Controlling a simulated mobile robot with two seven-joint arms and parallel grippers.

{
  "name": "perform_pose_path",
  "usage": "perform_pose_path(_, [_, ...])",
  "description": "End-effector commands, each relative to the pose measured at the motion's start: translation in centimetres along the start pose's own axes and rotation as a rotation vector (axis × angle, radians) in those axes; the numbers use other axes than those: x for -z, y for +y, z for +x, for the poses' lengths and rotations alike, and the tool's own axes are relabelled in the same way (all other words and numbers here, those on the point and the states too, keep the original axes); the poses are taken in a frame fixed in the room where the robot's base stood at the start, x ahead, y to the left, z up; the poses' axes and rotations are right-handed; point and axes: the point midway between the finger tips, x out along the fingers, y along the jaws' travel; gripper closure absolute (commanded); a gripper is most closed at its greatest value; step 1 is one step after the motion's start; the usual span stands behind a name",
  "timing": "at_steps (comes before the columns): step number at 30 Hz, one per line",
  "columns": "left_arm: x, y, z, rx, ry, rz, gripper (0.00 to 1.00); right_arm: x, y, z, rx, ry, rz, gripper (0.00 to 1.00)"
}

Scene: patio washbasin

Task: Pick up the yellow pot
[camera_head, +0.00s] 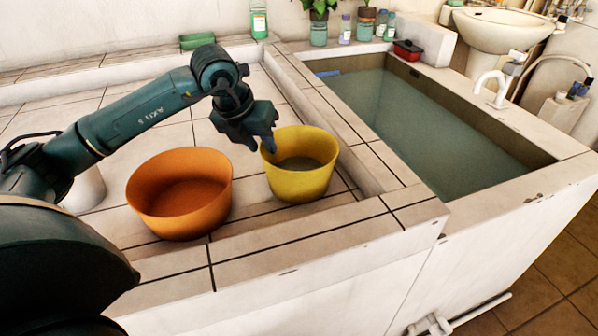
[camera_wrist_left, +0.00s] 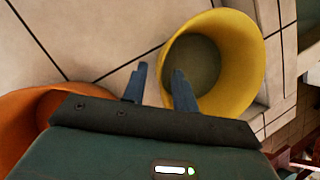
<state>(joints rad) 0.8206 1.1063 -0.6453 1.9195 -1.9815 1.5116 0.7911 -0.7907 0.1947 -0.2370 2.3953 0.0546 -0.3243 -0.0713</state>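The yellow pot (camera_head: 300,183) stands upright on the tiled counter, near the low ledge beside the basin. My left gripper (camera_head: 268,146) points down at the pot's left rim. In the left wrist view the yellow pot (camera_wrist_left: 240,62) shows its open mouth and inner wall. The two fingers of my left gripper (camera_wrist_left: 158,88) are apart, one to each side of the rim's near-left edge in the picture. Nothing is seen clamped between them. Whether the fingers reach below the rim is hard to tell. My right gripper is in neither view.
An orange pot (camera_head: 180,195) stands close to the left of the yellow one. A raised tiled ledge (camera_head: 330,222) runs along the front and right. A water-filled basin (camera_head: 420,125) lies to the right. Bare tiles lie behind the pots.

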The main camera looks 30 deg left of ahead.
Motion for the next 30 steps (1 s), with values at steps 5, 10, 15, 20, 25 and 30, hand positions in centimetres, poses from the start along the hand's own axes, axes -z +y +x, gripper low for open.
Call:
perform_pose_path(5, [-0.3, -0.3, 2.9, 0.002, 0.005, 0.0, 0.72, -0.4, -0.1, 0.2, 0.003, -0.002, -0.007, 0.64])
perform_pose_path(10, [-0.4, -0.2, 4.6, 0.002, 0.003, 0.0, 0.72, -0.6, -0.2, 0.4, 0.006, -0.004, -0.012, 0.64])
perform_pose_path(15, [-0.4, -0.2, 4.8, 0.002, 0.001, 0.001, 0.72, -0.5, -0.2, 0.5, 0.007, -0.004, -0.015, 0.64])
perform_pose_path(20, [-0.4, -0.2, 4.7, 0.002, 0.001, 0.001, 0.77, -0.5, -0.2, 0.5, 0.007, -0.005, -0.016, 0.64])
perform_pose_path(25, [-0.4, -0.2, 4.7, 0.002, 0.001, 0.001, 0.91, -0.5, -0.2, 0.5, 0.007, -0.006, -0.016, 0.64])
perform_pose_path(30, [-0.4, -0.2, 4.7, 0.001, 0.001, 0.001, 1.0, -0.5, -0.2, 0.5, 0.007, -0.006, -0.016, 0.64])
